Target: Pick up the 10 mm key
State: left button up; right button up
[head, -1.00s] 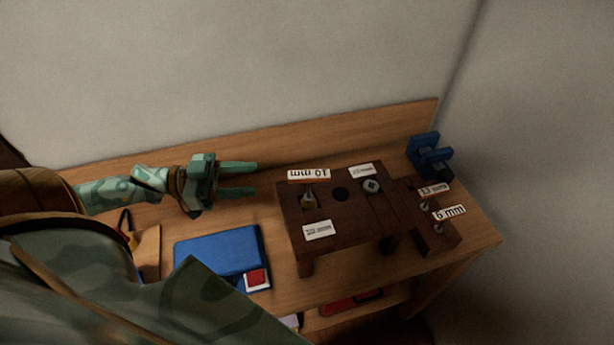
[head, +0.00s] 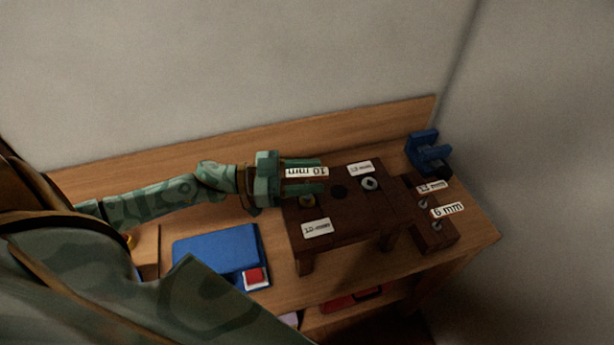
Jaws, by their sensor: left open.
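The 10 mm label (head: 306,172) shows upside down at the far left of a dark wooden holder (head: 345,222). Just below the label, a small yellowish and metal piece (head: 307,201) sits in the holder, likely the 10 mm key. It is mostly hidden by a finger of my left gripper. My left gripper (head: 322,175) is open, its two green fingers pointing right over the holder's left end, with the label showing between them. I cannot tell whether the fingers touch the piece. My right gripper is not in view.
A blue clamp-like object (head: 429,152) stands at the back right. A blue box (head: 217,248) lies front left. A wooden backboard (head: 378,122) runs behind.

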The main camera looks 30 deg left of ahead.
pick_arm(q)
grip_shut()
jog(key=shift+r, duration=0.15)
